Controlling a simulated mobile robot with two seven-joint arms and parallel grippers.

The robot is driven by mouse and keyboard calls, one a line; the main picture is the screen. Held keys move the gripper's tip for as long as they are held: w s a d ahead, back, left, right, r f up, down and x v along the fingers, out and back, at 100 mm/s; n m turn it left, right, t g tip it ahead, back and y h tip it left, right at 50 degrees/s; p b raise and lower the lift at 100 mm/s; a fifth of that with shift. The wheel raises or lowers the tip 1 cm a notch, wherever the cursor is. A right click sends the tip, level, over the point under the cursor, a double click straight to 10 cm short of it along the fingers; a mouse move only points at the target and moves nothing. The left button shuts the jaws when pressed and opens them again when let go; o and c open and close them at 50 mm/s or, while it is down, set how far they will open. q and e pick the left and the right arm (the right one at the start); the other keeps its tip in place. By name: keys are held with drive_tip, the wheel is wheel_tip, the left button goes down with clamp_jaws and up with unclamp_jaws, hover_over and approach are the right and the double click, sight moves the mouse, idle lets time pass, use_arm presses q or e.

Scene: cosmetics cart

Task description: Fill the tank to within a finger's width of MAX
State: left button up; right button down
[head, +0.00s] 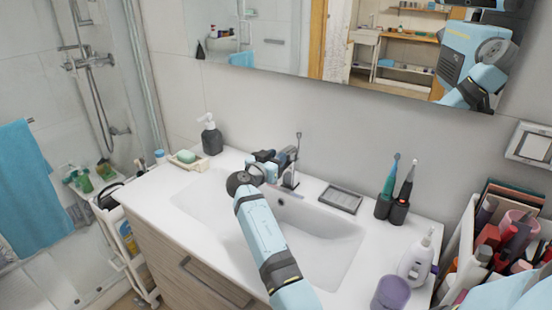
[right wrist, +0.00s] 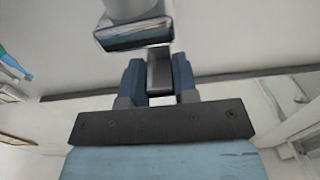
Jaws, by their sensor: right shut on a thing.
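The chrome tap (head: 288,177) stands at the back edge of the white basin (head: 325,235). My right gripper (head: 268,158) is at the tap's upper part, left of its thin upright tip. In the right wrist view its two blue fingers (right wrist: 159,78) are shut on a narrow grey metal piece, apparently part of the tap; I cannot tell whether it is lever or spout. A chrome block (right wrist: 135,32) shows just beyond the fingers. No tank with a MAX mark can be made out. A white and purple device (head: 414,260) stands at the counter's right. My left gripper is out of view.
A purple cup (head: 390,293) stands at the counter's front right. Two electric toothbrushes (head: 392,205), a grey soap tray (head: 340,199), a dark dispenser (head: 211,138) and a soap dish (head: 187,161) line the back. A crowded cosmetics cart (head: 455,240) stands right.

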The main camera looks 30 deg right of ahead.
drive_tip(key=shift+d+r+g+y, duration=0.2)
drive_tip(key=shift+r+g+y, duration=0.3)
drive_tip(key=shift+r+y, duration=0.3)
drive_tip(key=c, duration=0.9)
unclamp_jaws()
